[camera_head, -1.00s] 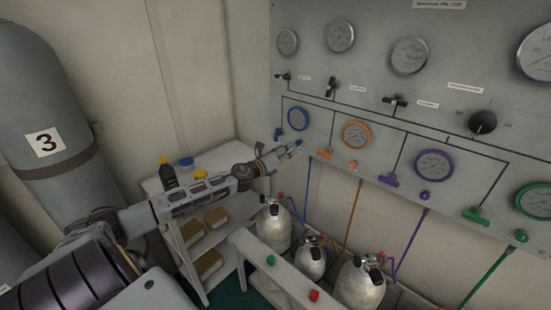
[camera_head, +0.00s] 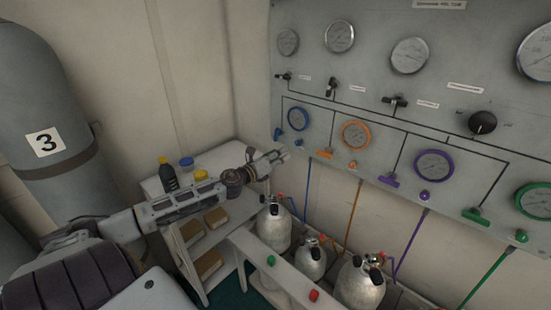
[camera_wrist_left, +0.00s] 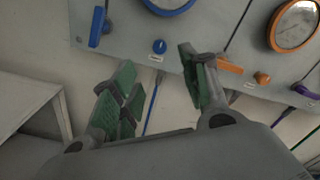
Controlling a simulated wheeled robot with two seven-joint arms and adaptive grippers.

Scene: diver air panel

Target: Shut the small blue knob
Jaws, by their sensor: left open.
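The small blue knob (camera_wrist_left: 159,46) is on the panel's lower edge, under the blue-rimmed gauge (camera_wrist_left: 168,3) and right of the blue lever handle (camera_wrist_left: 97,27) in the left wrist view. In the head view the knob (camera_head: 299,142) shows just above and right of my left fingertips. My left gripper (camera_head: 284,154) is open and empty, with its green-padded fingers (camera_wrist_left: 160,85) spread below the knob and apart from it. Whether the knob is open or shut cannot be told. My right gripper is not in view.
The grey panel (camera_head: 375,85) also carries an orange knob (camera_head: 353,164), a purple knob (camera_head: 425,195) and a green knob (camera_head: 521,236). Below stand several silver cylinders (camera_head: 274,228). A white shelf (camera_head: 215,160) with bottles stands behind my left arm.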

